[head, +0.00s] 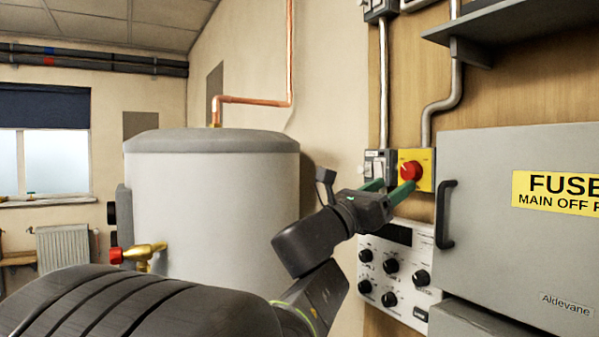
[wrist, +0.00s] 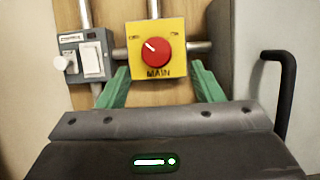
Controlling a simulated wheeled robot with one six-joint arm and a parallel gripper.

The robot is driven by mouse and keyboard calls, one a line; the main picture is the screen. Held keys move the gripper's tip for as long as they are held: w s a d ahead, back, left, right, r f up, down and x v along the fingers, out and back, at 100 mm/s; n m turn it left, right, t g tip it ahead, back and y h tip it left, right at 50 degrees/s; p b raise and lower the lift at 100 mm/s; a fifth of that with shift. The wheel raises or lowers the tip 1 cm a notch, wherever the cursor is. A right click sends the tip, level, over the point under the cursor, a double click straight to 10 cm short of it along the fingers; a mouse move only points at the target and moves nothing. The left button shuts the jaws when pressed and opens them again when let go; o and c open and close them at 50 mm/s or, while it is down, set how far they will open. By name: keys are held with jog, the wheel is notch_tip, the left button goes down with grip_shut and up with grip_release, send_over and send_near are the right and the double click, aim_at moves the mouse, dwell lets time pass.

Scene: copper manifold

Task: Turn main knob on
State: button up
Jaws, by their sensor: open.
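The main knob is a round red knob (wrist: 150,50) on a yellow plate (wrist: 176,28) lettered MAIN, fixed to the wooden wall panel. A white mark on the knob points to the upper left. In the head view the red knob (head: 411,171) is at centre right, just above my fingers. My gripper (head: 391,186) is open, with green fingers pointing toward the plate. In the wrist view my gripper (wrist: 156,88) has one finger to each side of the plate's lower part, with the knob between and above the fingertips. Nothing is held, and I cannot tell whether the fingers touch the plate.
A grey switch box (wrist: 84,60) with white switches is just left of the plate. A grey fuse cabinet (head: 500,240) with a black handle (head: 443,215) stands close on the right. A panel of black knobs (head: 400,275) is below. A large white tank (head: 215,190) stands left.

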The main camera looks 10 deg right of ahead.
aim_at(407, 174)
jog(key=x, duration=0.4)
jog(key=shift+w+r+p, duration=0.15)
jog(key=shift+w+p, duration=0.15)
jog(key=shift+p, duration=0.1)
jog(key=shift+w+d+r, duration=0.1)
jog(key=shift+d+r, duration=0.05)
jog(key=shift+d, duration=0.3)
jog(key=c, duration=1)
